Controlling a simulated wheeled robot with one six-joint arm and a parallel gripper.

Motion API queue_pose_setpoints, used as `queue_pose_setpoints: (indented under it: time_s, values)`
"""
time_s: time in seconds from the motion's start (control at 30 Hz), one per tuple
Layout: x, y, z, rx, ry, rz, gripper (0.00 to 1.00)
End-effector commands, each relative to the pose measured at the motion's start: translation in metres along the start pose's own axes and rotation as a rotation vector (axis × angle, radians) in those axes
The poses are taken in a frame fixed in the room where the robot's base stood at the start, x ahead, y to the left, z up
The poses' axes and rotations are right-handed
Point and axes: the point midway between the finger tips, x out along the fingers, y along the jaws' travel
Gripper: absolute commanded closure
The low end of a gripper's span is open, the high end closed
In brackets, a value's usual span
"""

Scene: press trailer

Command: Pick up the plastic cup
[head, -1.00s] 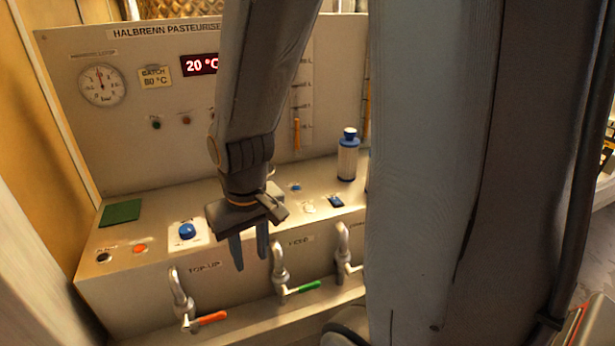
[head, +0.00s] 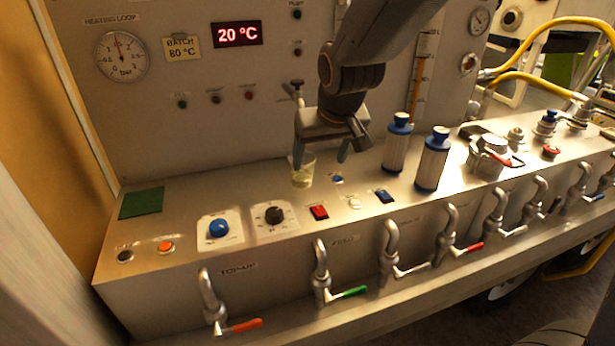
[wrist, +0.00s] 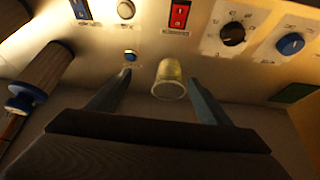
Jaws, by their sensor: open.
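The plastic cup (head: 302,171) is small, clear and slightly yellowish. It stands on the steel counter near the back panel, behind the red switch. My gripper (head: 320,160) is open above and around this spot, with one finger by the cup's left side and the other off to its right. In the wrist view the cup (wrist: 170,80) shows between the two spread fingers of my gripper (wrist: 158,82), nearer the right one. I see no finger clearly touching it.
A black knob (head: 274,215), a blue knob (head: 218,227) and a red switch (head: 319,212) sit in front of the cup. Two blue-capped cylinders (head: 396,145) (head: 432,160) stand to the right. Several taps line the front edge. A green pad (head: 141,203) lies at left.

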Motion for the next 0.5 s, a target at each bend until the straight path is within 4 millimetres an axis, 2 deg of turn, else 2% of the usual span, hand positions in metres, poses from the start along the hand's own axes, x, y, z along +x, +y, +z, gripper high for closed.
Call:
queue_pose_setpoints:
  time_s: [0.03,0.13,0.5]
  values:
    - [0.002,-0.014,-0.017,-0.021,0.034,-0.013,0.28]
    - [0.002,-0.028,-0.035,-0.038,0.070,-0.025,0.28]
    - [0.028,-0.028,-0.039,-0.038,0.075,-0.026,0.28]
